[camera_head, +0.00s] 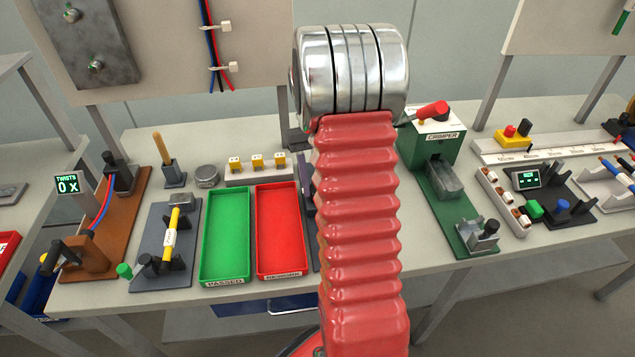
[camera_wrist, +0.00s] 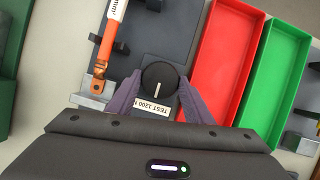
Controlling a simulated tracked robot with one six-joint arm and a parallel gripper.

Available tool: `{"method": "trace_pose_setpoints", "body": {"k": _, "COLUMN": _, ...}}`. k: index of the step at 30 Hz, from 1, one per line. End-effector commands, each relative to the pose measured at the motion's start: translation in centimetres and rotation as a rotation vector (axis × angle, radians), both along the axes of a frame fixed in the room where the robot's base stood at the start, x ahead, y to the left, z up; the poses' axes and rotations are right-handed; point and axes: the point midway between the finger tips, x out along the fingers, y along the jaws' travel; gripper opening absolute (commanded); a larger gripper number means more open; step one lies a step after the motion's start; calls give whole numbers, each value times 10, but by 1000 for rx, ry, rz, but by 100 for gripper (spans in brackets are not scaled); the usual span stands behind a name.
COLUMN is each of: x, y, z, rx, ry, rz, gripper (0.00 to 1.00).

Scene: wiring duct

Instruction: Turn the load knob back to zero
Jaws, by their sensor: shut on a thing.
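The load knob (camera_wrist: 158,74) is round and black with a white pointer line. In the wrist view it sits between the fingertips of my gripper (camera_wrist: 158,90). The fingers are shut on its two sides. The pointer line runs nearly straight up and down in that picture, toward the label (camera_wrist: 152,106). The label reads upside down, roughly "TEST 1200", with its end cut off by a finger. The knob stands at the end of a dark grey base plate (camera_wrist: 155,38). In the head view my red arm hides the knob and gripper.
An orange-ended piece with a white tag (camera_wrist: 106,50) lies along the plate beside the knob. The red tray (camera_wrist: 222,55) and green tray (camera_wrist: 270,70) are close on the other side. The green crimper (camera_head: 432,140) stands right of my arm.

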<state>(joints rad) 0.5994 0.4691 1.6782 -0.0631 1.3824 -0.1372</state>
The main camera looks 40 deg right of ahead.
Motion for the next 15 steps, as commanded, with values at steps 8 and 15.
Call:
{"method": "trace_pose_setpoints", "body": {"k": 8, "x": 4, "y": 0, "z": 2, "rx": -3, "ry": -10, "rz": 12, "gripper": 24}}
{"method": "trace_pose_setpoints", "body": {"k": 15, "x": 3, "y": 1, "z": 2, "rx": -2, "ry": -8, "rz": 12, "gripper": 53}}
